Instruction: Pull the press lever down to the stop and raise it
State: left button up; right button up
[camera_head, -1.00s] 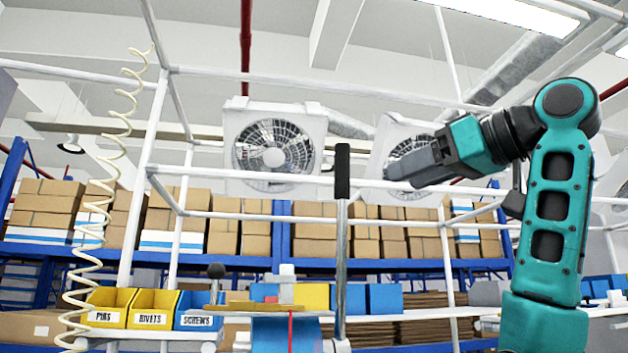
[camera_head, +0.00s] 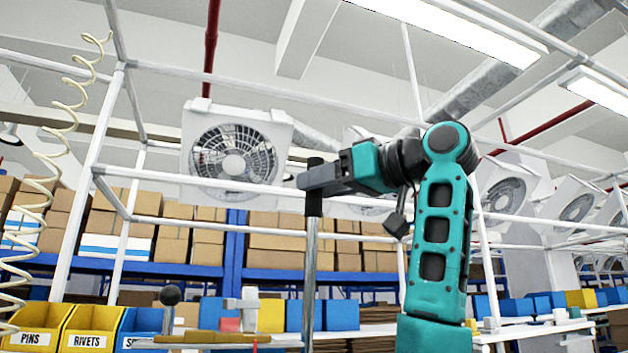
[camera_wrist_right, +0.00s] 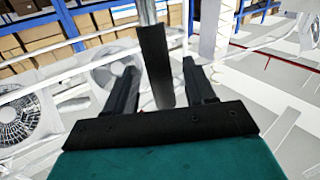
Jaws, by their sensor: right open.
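The press lever (camera_head: 311,250) is an upright metal rod with a black grip (camera_head: 314,195) at its top. My right gripper (camera_head: 305,181) is at the height of the black grip in the head view and overlaps its upper part. In the right wrist view the black grip (camera_wrist_right: 156,68) stands between the two open fingers (camera_wrist_right: 160,85), with a gap on each side. The jaws are not closed on it. The press body below the lever is mostly out of view. My left gripper is not in view.
Yellow and blue bins (camera_head: 82,328) labelled PINS and RIVETS stand at the lower left. A short lever with a dark ball knob (camera_head: 170,295) stands beside them. White frame tubes (camera_head: 225,181) cross behind my arm. A coiled cream hose (camera_head: 50,170) hangs at the left.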

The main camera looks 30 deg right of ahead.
jog(key=shift+x, duration=1.1)
grip_shut()
